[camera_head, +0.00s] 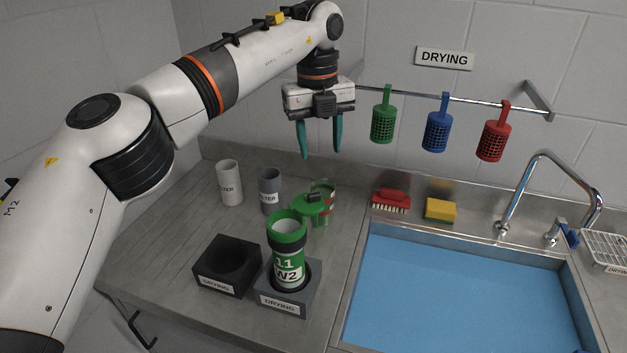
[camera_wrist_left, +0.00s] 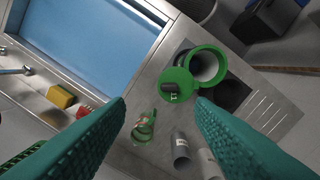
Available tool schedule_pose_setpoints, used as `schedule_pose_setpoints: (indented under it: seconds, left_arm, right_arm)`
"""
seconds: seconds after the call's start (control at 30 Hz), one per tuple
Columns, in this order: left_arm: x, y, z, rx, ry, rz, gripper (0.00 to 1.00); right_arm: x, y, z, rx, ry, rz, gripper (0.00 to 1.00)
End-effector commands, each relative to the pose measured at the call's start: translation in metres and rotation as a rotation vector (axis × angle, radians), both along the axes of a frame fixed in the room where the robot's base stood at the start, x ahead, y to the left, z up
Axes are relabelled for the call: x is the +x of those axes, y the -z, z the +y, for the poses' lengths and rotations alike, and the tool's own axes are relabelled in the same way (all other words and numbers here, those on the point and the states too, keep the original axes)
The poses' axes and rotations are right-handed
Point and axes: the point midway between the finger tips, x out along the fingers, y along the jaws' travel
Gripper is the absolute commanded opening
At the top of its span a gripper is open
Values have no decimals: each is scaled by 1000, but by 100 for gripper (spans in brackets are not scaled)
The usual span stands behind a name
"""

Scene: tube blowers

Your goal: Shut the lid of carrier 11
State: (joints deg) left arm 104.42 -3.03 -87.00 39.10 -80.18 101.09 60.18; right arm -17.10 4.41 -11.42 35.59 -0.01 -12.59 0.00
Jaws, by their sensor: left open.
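Carrier 11 (camera_head: 289,266) stands upright in a grey block labelled DRYING (camera_head: 286,301) on the counter. It is clear and green with a green collar, and its mouth is open. Its green lid (camera_head: 311,205) with a dark latch hangs out to the far side, swung open. In the left wrist view the open ring (camera_wrist_left: 207,65) and the lid (camera_wrist_left: 178,85) lie side by side. My left gripper (camera_head: 319,155) is open and empty, with teal fingers pointing down, above and behind the carrier. My right gripper is not in view.
An empty black block (camera_head: 228,265) sits left of the carrier. Behind are another green-trimmed carrier (camera_head: 324,190), a grey tube (camera_head: 270,188) and a white tube (camera_head: 229,180). A sink (camera_head: 460,290) is at right; coloured baskets (camera_head: 383,125) hang on a rail.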

Motion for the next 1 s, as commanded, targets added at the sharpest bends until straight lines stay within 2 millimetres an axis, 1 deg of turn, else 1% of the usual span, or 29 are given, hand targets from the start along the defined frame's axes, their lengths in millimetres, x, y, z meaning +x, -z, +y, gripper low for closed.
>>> schedule_pose_setpoints:
  seconds: [0.03, 0.07, 0.17, 0.27, 0.6, 0.7, 0.83, 1.0]
  left_arm:
    - [1, -7, 7, 31, -19, -9, 49]
    - [1, -9, 10, 42, -26, -10, 49]
    - [1, -4, 13, 53, -33, -9, 49]
    - [1, 11, 13, 51, -30, -6, 49]
    - [0, 76, 12, 48, -28, -5, 49]
    - [0, 90, 11, 47, -28, -6, 49]
    - [1, 103, 11, 48, -29, -8, 49]
    - [1, 109, 11, 47, -29, -9, 49]
  right_arm:
    - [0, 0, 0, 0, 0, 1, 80]
    - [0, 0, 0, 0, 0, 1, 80]
    - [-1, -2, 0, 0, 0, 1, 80]
    - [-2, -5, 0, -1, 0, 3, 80]
    - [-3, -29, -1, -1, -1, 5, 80]
    - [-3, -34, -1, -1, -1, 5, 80]
    - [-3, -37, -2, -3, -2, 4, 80]
    - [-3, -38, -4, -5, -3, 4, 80]
